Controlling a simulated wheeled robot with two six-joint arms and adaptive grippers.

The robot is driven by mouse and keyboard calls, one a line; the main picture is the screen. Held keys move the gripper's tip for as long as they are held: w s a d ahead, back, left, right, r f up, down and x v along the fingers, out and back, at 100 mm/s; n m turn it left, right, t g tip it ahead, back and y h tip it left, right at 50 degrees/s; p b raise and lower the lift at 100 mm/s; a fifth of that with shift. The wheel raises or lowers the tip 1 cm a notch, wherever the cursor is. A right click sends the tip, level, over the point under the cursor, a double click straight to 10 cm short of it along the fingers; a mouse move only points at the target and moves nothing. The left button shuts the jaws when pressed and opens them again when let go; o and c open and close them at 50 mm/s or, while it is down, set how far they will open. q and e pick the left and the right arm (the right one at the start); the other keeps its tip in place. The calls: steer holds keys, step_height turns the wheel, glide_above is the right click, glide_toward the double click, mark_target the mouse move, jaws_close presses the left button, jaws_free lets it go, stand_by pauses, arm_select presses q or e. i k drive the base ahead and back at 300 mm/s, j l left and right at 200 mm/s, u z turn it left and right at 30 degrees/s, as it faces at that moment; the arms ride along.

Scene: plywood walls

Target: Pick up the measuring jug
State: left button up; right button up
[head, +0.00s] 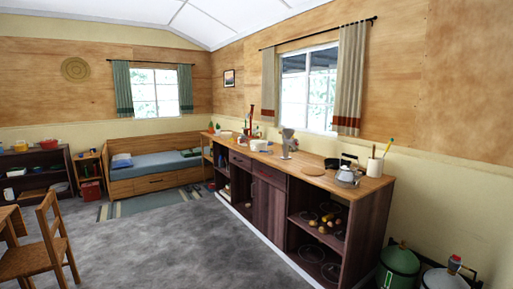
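I cannot make out a measuring jug for certain at this distance. The long wooden counter (318,180) along the right wall holds several small items. Among them are a tall grey item with a flared top (287,137), a low white item (259,145) and a silver kettle (347,177) near the counter's near end. Neither of my grippers is in view.
A wooden chair (42,250) is at the lower left. A bed (155,170) and a shelf (38,175) stand at the back. The grey floor (185,245) between is clear.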

mark_target(244, 138)
steer(key=z, duration=0.4)
steer(key=i+u, duration=0.2)
steer(key=i, duration=0.5)
steer(key=i+u, duration=0.2)
steer(key=i, duration=0.55)
steer(key=i+l+u, duration=0.2)
steer(key=i, duration=0.5)
steer(key=i+l+u, duration=0.1)
steer(key=i+u, duration=0.4)
steer(key=i, duration=1.65)
steer(key=i+l+z, duration=0.15)
steer(key=i+z, duration=0.25)
steer(key=i+l+z, duration=0.1)
steer(key=i+z, duration=0.2)
steer(key=z, duration=0.15)
steer(key=i+z, duration=0.4)
steer(key=i+j+z, duration=0.2)
steer(key=z, duration=0.2)
